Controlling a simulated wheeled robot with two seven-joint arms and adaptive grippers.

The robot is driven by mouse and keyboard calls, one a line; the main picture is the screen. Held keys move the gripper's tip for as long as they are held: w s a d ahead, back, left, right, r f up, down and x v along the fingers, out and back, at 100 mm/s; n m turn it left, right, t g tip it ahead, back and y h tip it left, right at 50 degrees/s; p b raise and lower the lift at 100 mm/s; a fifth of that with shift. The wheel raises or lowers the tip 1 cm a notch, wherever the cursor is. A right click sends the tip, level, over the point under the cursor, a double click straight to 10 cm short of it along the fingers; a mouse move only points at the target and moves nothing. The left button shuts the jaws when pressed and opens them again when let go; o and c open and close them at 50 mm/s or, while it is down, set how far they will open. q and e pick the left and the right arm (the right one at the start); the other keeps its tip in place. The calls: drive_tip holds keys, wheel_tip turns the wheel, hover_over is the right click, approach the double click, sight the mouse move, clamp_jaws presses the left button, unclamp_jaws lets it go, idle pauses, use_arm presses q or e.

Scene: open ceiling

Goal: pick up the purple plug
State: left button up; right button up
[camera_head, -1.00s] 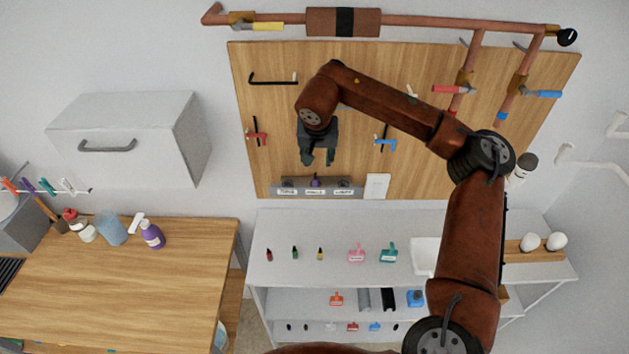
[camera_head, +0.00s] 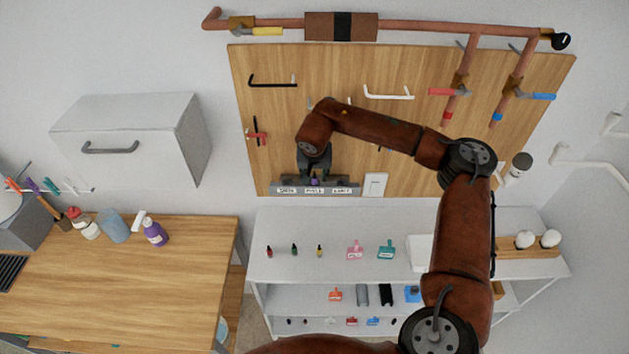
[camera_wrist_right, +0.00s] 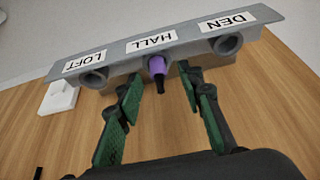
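The purple plug (camera_wrist_right: 157,67) sits in the HALL socket of the grey labelled strip (camera_wrist_right: 203,30), with its dark tip pointing out. It also shows small in the head view (camera_head: 315,182), on the strip at the bottom of the wooden wall board. My right gripper (camera_wrist_right: 160,85) is open in the wrist view, with its green-padded fingers on either side of the plug's line and their tips close to it. Contact with the plug cannot be made out. In the head view the right gripper (camera_head: 314,174) points down at the strip. My left gripper is not in view.
The DEN (camera_wrist_right: 228,44) and LOFT (camera_wrist_right: 93,78) sockets on the strip are empty. A white switch plate (camera_head: 375,185) is right of the strip. A shelf (camera_head: 290,225) with several small bottles stands below. Pipes run above the board.

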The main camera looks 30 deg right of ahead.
drive_tip(key=shift+c, duration=0.4)
clamp_jaws()
drive_tip(key=shift+r, duration=0.1)
drive_tip(key=shift+r+b, duration=0.3)
drive_tip(key=shift+r, duration=0.2)
drive_tip(key=v, duration=0.2)
drive_tip(key=shift+w+r+b, duration=0.1)
drive_tip(key=shift+r+b, duration=0.25)
drive_tip(key=shift+b, duration=0.05)
drive_tip(key=s+a+r+b, duration=0.1)
drive_tip(key=s+a+r, duration=0.1)
drive_tip(key=s+r, duration=0.2)
drive_tip(key=s+a+r+b, duration=0.1)
drive_tip(key=s+a+r, duration=0.1)
drive_tip(key=s+r, duration=0.3)
drive_tip(key=s, duration=0.3)
drive_tip(key=shift+s+a+r+b, duration=0.2)
drive_tip(key=shift+s+a+b, duration=0.1)
drive_tip(key=shift+s+b, duration=0.1)
